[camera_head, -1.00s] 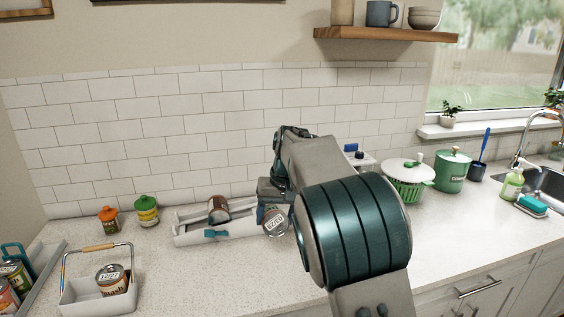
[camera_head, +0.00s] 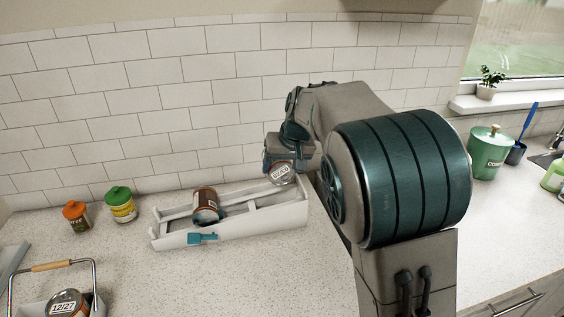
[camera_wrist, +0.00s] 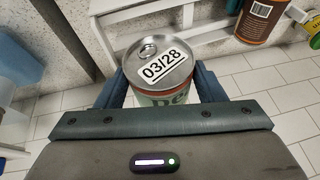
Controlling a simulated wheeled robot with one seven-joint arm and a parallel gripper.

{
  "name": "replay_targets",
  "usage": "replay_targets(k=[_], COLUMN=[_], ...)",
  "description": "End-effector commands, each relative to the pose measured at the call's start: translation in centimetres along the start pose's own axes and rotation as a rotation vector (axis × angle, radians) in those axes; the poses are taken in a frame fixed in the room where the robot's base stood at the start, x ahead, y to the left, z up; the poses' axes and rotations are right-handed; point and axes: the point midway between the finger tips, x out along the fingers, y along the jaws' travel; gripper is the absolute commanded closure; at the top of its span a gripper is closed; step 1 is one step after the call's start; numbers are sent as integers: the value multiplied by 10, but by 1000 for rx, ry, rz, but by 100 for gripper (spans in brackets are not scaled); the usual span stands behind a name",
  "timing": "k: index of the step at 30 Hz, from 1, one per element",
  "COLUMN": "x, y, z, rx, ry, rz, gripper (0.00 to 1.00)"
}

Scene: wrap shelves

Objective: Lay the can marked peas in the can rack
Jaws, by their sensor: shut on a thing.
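My gripper (camera_wrist: 163,92) is shut on a can (camera_wrist: 163,68) with a silver lid marked 03/28. Its side label is green and white and shows only part of a word, like "Pe"; the rest is hidden by my gripper. In the head view the held can (camera_head: 281,174) is tilted, its lid facing the camera, at the right end of the white can rack (camera_head: 272,222). I cannot tell whether it touches the rack. The rack also shows in the wrist view (camera_wrist: 196,38). A brown can (camera_head: 206,206) lies in the rack's left part.
A teal tag (camera_head: 202,238) sits on the rack's front. Orange-lidded (camera_head: 76,215) and green-lidded (camera_head: 121,205) jars stand left of the rack. A handled caddy with a can marked 12/27 (camera_head: 66,304) is at the lower left. Counter in front of the rack is clear.

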Motion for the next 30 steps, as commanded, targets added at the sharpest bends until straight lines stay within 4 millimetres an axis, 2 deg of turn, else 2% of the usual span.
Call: replay_targets(k=[21, 30], x=[61, 70], y=[19, 22], z=[25, 29], rx=[-2, -2], ry=[1, 1], rz=[-1, -1], gripper=[70, 70])
